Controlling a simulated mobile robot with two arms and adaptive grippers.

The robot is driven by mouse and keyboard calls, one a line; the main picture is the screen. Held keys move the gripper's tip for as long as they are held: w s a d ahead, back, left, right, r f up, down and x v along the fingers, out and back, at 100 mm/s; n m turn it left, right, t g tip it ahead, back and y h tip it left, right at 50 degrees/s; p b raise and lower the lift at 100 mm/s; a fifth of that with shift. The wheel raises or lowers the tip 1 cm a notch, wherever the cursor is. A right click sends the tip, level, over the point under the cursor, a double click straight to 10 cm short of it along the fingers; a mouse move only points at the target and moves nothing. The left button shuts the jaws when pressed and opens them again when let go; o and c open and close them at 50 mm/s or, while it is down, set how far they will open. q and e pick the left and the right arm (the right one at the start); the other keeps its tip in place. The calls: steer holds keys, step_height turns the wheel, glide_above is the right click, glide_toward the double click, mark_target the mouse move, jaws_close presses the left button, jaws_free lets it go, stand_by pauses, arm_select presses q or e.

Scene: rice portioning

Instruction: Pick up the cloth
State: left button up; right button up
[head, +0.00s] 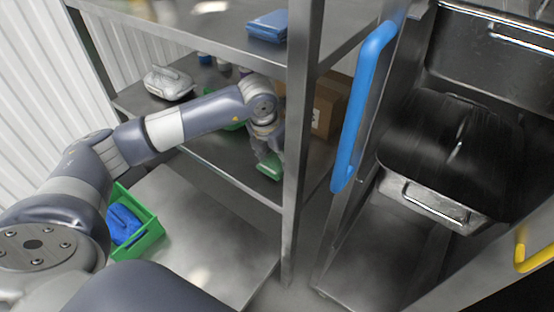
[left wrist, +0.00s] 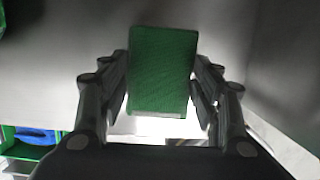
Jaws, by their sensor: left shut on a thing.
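The green cloth (head: 269,167) looks like a small folded block over the middle shelf of the steel rack. It also shows in the left wrist view (left wrist: 162,65), between the two fingers. My left gripper (head: 266,154) reaches in from the left between the shelves and points down at the cloth. In the left wrist view my left gripper (left wrist: 162,92) is shut on the cloth, with a finger on each side. I cannot tell whether the cloth touches the shelf. My right gripper is not in view.
A rack post (head: 298,150) stands just right of the gripper. A blue folded item (head: 268,26) lies on the upper shelf. A cardboard box (head: 328,108) and a wrapped pack (head: 168,83) share the middle shelf. A green crate (head: 153,232) sits lower left. A blue handle (head: 360,105) is at right.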

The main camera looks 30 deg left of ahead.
arm_select(q)
steer(key=shift+s+a+r, duration=0.1)
steer(key=shift+a+r, duration=0.2)
steer(key=shift+r, duration=0.2)
steer(key=shift+a+r, duration=0.25)
steer(key=shift+r, duration=0.25)
steer(key=s+a, duration=0.1)
steer(key=a, duration=1)
steer(key=s+a, duration=0.1)
steer(key=a, duration=0.4)
steer(key=shift+s+a+p, duration=0.3)
steer(key=shift+a+p, duration=0.05)
steer(key=shift+d, duration=0.1)
